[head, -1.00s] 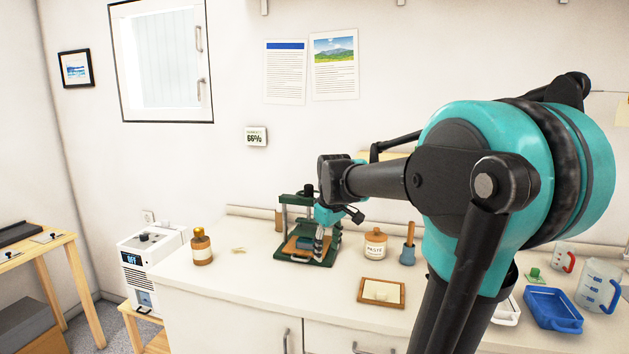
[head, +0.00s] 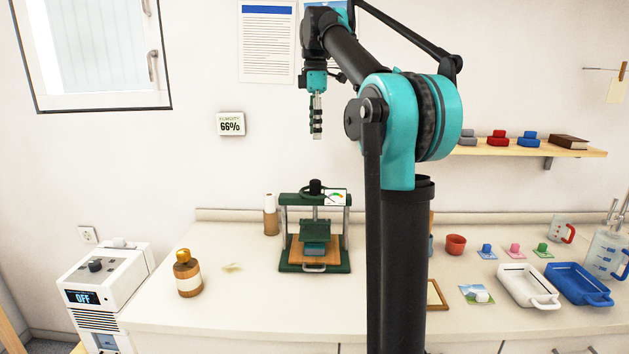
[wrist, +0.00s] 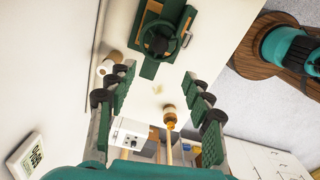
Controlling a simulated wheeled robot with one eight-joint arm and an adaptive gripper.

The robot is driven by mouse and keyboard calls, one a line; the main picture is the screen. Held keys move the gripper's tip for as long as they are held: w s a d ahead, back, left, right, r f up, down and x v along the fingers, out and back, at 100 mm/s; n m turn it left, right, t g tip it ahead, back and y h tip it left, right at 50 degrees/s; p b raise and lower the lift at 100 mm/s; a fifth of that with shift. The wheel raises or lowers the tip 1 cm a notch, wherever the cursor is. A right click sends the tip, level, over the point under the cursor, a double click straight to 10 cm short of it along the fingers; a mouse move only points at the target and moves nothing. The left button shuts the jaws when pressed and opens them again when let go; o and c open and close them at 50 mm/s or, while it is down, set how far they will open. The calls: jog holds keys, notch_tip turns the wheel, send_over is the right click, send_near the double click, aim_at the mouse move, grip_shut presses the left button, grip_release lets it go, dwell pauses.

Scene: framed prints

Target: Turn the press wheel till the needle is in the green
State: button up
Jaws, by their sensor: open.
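The green press (head: 289,240) stands upright on the counter. Its dark wheel (head: 316,188) is on top, with a small white gauge (head: 336,197) beside it. The gauge carries a coloured arc with green in it; the needle is too small to read. A teal block sits on a wooden board inside the press. My gripper (head: 317,134) points down in the air well above the press, apart from the wheel. In the wrist view my gripper (wrist: 158,78) is open and empty, with the press wheel (wrist: 155,38) beyond the fingertips.
An amber bottle (head: 188,275) stands left of the press and a paper-wrapped roll or bottle (head: 270,216) behind it. A white machine (head: 105,295) reads OFF. Trays (head: 530,287) and stamps lie at right. A shelf (head: 560,151) juts from the wall. Counter in front of the press is clear.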

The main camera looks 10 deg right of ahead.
aim_at(315, 180)
notch_tip(315, 180, down, 16)
jog(key=shift+f, duration=0.15)
dwell(0.3)
jog(key=shift+c, duration=0.2)
jog(key=c, duration=1.1)
